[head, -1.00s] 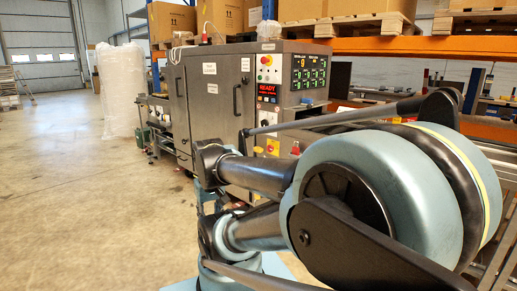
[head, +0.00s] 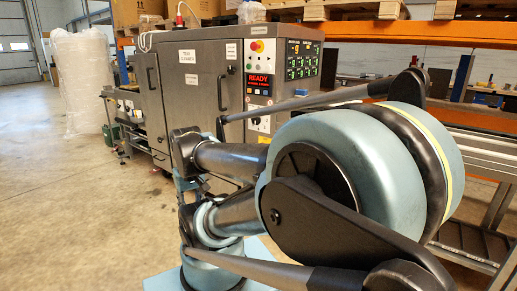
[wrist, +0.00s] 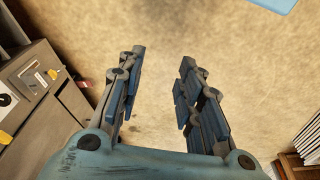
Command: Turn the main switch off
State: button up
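The tray cleaner (head: 205,95) is a grey cabinet with a control panel on its right part. The panel has a red button on yellow (head: 257,45), a lit READY display (head: 260,83) and a white plate with a dark knob (head: 259,123). A yellow part below that plate is mostly hidden by my arm. I cannot tell for sure which control is the main switch. In the wrist view, my gripper (wrist: 160,75) is open and empty above the floor. Left of it are a plate with a black round part (wrist: 6,99) and small yellow parts (wrist: 52,74) on grey housing.
My arm covers the lower front of the machine in the head view. A shelving rack with orange beams (head: 400,42) and a metal conveyor frame (head: 485,150) stand at the right. Wrapped white stacks (head: 82,80) stand at the back left. The floor (head: 70,200) at the left is clear.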

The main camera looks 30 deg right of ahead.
jog(key=o, duration=0.7)
jog(key=shift+d+r, duration=0.45)
jog(key=shift+r, duration=0.1)
jog(key=shift+c, duration=0.2)
jog(key=w+d+r+m+t+h, duration=0.15)
jog(key=w+d+m+h, duration=0.4)
jog(key=w+d, duration=0.9)
jog(key=w+d+r+m+t+h, duration=0.1)
jog(key=w+d+r+m+h, duration=0.4)
jog(key=w+d, duration=0.9)
jog(key=w+d+f+m, duration=0.1)
jog(key=w+d+f, duration=0.3)
jog(key=d, duration=0.3)
jog(key=w+d+f+m+h, duration=0.1)
jog(key=w+d+f, duration=0.3)
jog(key=d, duration=0.4)
jog(key=w+d+f+m+h, duration=0.1)
jog(key=w+d+f, duration=0.3)
jog(key=d, duration=0.3)
jog(key=shift+w+d+f, duration=0.25)
jog(key=shift+d, duration=0.15)
jog(key=shift+t, duration=0.25)
jog(key=shift+c, duration=0.6)
jog(key=shift+a, duration=0.1)
jog(key=c, duration=0.9)
